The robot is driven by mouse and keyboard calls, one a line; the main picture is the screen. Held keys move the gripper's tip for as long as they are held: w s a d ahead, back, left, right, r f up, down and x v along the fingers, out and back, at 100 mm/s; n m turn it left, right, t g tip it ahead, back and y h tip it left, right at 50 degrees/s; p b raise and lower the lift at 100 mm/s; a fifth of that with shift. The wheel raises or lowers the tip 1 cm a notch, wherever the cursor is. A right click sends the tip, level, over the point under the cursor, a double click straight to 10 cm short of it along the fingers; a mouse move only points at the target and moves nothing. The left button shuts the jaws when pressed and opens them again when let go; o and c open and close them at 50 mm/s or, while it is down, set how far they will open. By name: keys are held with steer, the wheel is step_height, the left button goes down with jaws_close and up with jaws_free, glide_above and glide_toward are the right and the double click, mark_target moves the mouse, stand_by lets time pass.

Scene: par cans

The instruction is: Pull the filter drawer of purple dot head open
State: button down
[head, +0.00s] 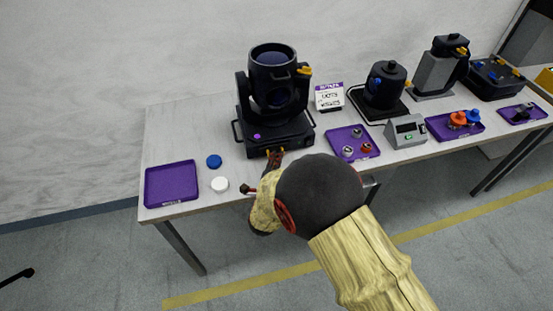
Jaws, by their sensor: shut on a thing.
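The purple dot head (273,88) is a black moving-head light standing on the table, with its lens barrel pointing up. A purple dot (257,136) marks the front of its base. My gripper (275,154) is at the low front edge of that base, shut on the filter drawer's front. My gripper and arm hide most of the drawer, so I cannot tell how far out it is.
An empty purple tray (171,185), a blue cap (214,161) and a white cap (220,184) lie to the left. A purple tray with small round parts (353,131), a grey device (405,131) and other black lamps (386,84) stand to the right.

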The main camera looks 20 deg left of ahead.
steer(key=shift+f, duration=0.1)
stand_by(0.5)
steer(key=s+d, duration=0.5)
steer(key=s, duration=0.3)
steer(key=shift+s, duration=0.3)
steer(key=shift+d, duration=0.1)
steer(key=c, duration=2)
jaws_free()
steer(key=shift+o, duration=0.2)
steer(key=v, duration=1.2)
